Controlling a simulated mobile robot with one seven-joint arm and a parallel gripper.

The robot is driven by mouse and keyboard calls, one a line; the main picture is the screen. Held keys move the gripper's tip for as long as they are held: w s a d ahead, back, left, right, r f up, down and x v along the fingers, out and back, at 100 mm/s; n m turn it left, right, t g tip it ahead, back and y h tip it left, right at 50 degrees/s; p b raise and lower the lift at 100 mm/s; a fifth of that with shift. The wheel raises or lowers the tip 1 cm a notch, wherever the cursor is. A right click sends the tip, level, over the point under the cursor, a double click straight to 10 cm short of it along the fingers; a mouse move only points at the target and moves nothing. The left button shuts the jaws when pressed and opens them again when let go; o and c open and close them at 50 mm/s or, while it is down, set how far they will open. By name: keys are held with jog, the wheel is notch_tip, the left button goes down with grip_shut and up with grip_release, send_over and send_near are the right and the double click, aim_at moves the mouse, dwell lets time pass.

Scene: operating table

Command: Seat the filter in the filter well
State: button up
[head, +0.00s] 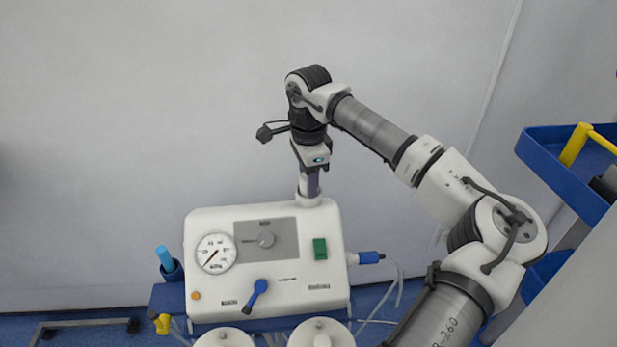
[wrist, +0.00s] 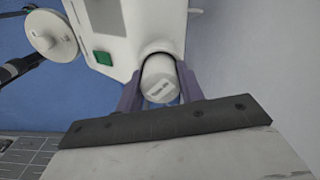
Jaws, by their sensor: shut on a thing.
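The filter (wrist: 160,82) is a white cylinder with a marked end, seen in the wrist view between the two purple fingers of my gripper (wrist: 160,92). The gripper is shut on it. In the head view my gripper (head: 310,188) points down at the back right corner of the white suction unit (head: 265,290). The filter well is a round collar (head: 308,200) on that corner, directly under the fingers. The wrist view shows a dark curved edge around the filter's far side. I cannot tell how deep the filter sits, and the fingers hide its sides.
Two white canister lids (head: 321,334) stand in front. A blue connector (head: 370,258) with tubing sticks out right. A blue tray (head: 562,165) stands far right.

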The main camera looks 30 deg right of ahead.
jog(key=shift+f, duration=0.1)
jog(key=o, duration=0.9)
jog(key=shift+o, duration=0.2)
notch_tip(320, 180, up, 12)
jog(key=shift+b, duration=0.3)
jog(key=shift+s, duration=0.1)
